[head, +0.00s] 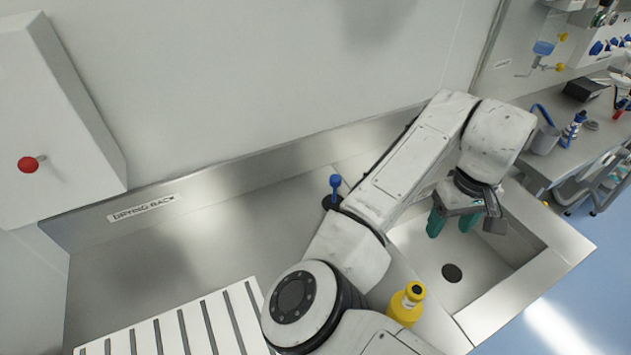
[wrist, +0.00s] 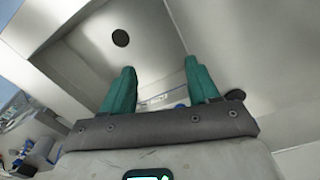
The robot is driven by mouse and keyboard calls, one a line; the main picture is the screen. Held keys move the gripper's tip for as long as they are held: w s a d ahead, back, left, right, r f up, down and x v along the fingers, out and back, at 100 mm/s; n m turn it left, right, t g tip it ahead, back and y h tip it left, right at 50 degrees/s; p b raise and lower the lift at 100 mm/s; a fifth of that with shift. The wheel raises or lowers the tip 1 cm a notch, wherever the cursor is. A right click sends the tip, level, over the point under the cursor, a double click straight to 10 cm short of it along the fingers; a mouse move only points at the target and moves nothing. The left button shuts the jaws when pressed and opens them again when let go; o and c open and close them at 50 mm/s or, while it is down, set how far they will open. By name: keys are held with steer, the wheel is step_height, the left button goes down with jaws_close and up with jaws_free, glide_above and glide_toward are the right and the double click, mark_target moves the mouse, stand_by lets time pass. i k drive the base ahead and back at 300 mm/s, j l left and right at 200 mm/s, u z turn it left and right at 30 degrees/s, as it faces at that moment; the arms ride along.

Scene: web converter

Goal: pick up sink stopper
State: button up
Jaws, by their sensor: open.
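My gripper (head: 452,226) has teal fingers spread apart and empty, above the back part of the sink (head: 425,262). Its fingers (wrist: 160,67) also show in the wrist view.
A yellow bottle (head: 405,308) stands by the sink's front left. A blue-handled fitting (head: 335,185) rises behind my arm. A slatted drying rack (head: 185,330) lies at lower left. A wall bounds the back; a cluttered bench (head: 570,125) stands at right.

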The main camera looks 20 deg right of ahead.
mark_target(333, 201)
steer(key=i+j, duration=0.75)
